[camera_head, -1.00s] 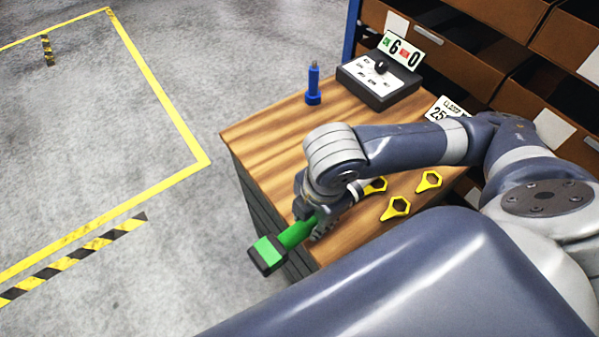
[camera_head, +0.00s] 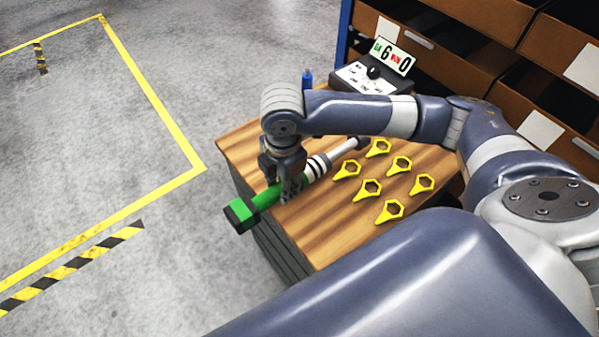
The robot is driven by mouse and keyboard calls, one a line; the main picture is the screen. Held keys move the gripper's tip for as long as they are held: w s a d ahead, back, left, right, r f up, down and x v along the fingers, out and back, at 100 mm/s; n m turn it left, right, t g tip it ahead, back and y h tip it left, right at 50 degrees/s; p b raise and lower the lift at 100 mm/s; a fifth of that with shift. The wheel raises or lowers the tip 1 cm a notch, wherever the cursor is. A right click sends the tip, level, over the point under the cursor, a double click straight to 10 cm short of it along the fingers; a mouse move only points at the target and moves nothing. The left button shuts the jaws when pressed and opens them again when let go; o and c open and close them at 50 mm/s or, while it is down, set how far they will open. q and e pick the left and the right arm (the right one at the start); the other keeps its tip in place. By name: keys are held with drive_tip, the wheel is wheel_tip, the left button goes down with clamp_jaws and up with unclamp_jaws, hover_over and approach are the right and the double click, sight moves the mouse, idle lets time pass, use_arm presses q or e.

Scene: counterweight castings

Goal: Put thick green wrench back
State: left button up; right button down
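The thick green wrench (camera_head: 266,199) has a green and black end at the lower left. Its white and dark banded shaft runs to the upper right over the wooden cabinet top (camera_head: 318,237). My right gripper (camera_head: 288,190) points down and is closed around the green part. The green end sticks out past the cabinet's left edge. I cannot tell whether the shaft touches the top. My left gripper is not in view.
Several yellow hexagonal ring pieces (camera_head: 371,188) lie on the top beside the shaft. A blue tool (camera_head: 307,79) stands behind my arm, partly hidden. A control box (camera_head: 362,76) with a "6 0" sign sits at the back. Brown drawers (camera_head: 440,62) stand behind. The floor at left is clear.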

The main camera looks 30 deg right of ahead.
drive_tip(key=w, duration=0.3)
drive_tip(key=shift+w+a, duration=0.3)
drive_tip(key=shift+w, duration=0.05)
wheel_tip(320, 180, down, 2)
drive_tip(key=shift+s+f+p, duration=0.1)
drive_tip(key=shift+f+p, duration=0.15)
drive_tip(key=shift+p, duration=0.5)
drive_tip(key=shift+f, duration=0.6)
drive_tip(key=c, duration=1.2)
unclamp_jaws()
drive_tip(key=shift+s, duration=0.1)
drive_tip(key=shift+s+r+b, duration=0.2)
drive_tip(key=shift+r+b, duration=0.3)
drive_tip(key=shift+r, duration=2.5)
drive_tip(key=shift+s+r+b, duration=0.15)
drive_tip(key=shift+r+b, duration=0.35)
drive_tip(key=shift+r, duration=2.45)
